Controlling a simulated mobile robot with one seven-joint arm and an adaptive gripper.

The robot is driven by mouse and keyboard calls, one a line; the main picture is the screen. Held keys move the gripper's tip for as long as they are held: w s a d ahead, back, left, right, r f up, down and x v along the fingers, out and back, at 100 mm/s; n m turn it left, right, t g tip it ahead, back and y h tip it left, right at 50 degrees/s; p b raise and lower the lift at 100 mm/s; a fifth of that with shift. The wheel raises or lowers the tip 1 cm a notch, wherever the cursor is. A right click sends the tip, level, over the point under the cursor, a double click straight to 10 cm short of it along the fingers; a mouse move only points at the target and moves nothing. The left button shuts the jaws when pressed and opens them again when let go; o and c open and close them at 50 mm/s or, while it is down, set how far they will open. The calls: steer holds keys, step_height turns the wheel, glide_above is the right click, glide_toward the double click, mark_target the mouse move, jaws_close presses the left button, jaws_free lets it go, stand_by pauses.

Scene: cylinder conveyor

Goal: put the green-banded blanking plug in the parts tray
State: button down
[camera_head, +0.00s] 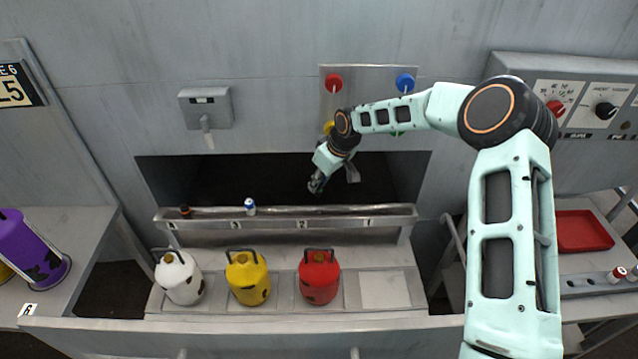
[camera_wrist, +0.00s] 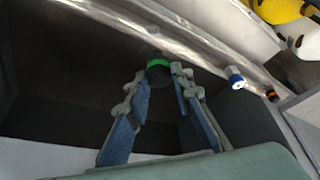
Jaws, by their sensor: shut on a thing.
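The green-banded blanking plug (camera_wrist: 158,72) is dark with a bright green band and sits between the fingertips of my gripper (camera_wrist: 160,80) in the wrist view. My gripper is shut on it. In the head view my gripper (camera_head: 318,184) is in front of the dark recess, just above the right part of the metal rail; the plug cannot be made out there. A red tray (camera_head: 582,231), perhaps the parts tray, lies on the right-hand bench, beyond my arm.
The rail (camera_head: 290,222) holds a blue-and-white plug (camera_head: 250,206) and a dark plug with an orange band (camera_head: 185,211). White (camera_head: 178,277), yellow (camera_head: 248,279) and red (camera_head: 319,278) canisters stand below. Red-capped pieces (camera_head: 617,274) stand in a rack below the red tray.

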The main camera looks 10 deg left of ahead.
steer(key=shift+r+p, duration=0.35)
steer(key=shift+r, duration=0.7)
